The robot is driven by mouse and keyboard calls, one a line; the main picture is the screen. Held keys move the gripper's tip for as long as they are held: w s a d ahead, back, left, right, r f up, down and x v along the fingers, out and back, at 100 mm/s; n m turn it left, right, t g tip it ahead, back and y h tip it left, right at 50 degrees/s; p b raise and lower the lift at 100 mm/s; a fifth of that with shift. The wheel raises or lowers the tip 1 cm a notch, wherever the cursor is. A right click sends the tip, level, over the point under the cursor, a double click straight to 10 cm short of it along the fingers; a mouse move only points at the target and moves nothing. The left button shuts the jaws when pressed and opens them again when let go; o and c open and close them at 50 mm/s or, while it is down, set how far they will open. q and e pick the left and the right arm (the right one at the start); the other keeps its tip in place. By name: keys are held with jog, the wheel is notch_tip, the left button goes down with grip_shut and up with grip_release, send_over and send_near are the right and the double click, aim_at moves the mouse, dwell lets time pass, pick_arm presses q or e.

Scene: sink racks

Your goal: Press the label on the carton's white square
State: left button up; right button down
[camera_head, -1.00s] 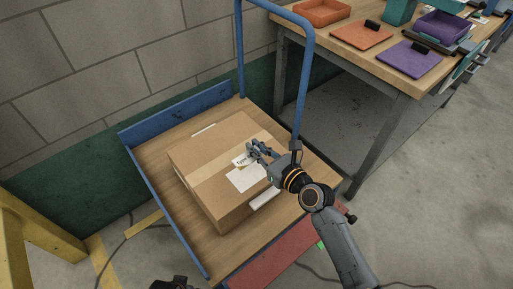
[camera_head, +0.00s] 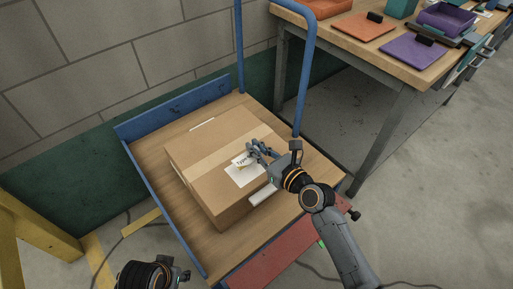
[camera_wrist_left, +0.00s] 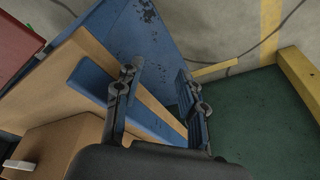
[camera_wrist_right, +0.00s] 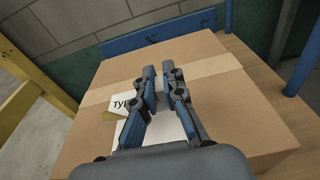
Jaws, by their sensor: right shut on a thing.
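The carton (camera_head: 207,188) is a closed brown box with a lighter tape strip, lying on a cart. Its white square (camera_head: 243,178) is on the top face; in the right wrist view the white square (camera_wrist_right: 165,133) is partly hidden by my fingers. My right gripper (camera_head: 251,152) is shut on the small white label (camera_head: 241,163), printed with dark letters. In the right wrist view the label (camera_wrist_right: 119,104) sits tilted left of the fingers, by the square's upper left edge; whether it touches the carton is unclear. My left gripper (camera_wrist_left: 158,75) is open and empty, away from the carton.
The cart's wooden deck (camera_head: 157,165) has a blue rim (camera_head: 175,109) and a tall blue handle (camera_head: 307,75). A workbench (camera_head: 385,60) with trays stands at the upper right. A yellow frame (camera_head: 35,230) is at the left.

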aim_at(256, 163)
jog(key=shift+f+b, duration=0.4)
jog(key=shift+f, duration=0.1)
jog(key=shift+f+b, duration=0.7)
jog(key=shift+b, duration=0.05)
jog(key=shift+f+b, duration=0.45)
jog(key=shift+b, duration=0.1)
pick_arm(q)
jog(key=shift+v, duration=2.7)
jog(key=shift+w+d+r+t+b, duration=0.1)
jog(key=shift+w+r+t+b, duration=0.1)
jog(key=shift+w+t, duration=0.35)
jog(key=shift+w+d+r+t+b, duration=0.1)
jog(key=shift+w+d+t+b, duration=0.2)
jog(key=shift+w, duration=0.5)
pick_arm(e)
jog(key=shift+f, duration=0.65)
pick_arm(q)
jog(key=shift+a, duration=0.1)
pick_arm(e)
jog(key=shift+s+f, duration=0.1)
jog(key=shift+f, duration=0.1)
pick_arm(q)
jog(key=shift+w, duration=0.1)
pick_arm(e)
jog(key=c, duration=1.4)
grip_release()
pick_arm(q)
jog(key=shift+f, duration=0.1)
pick_arm(e)
jog(key=shift+o, duration=0.2)
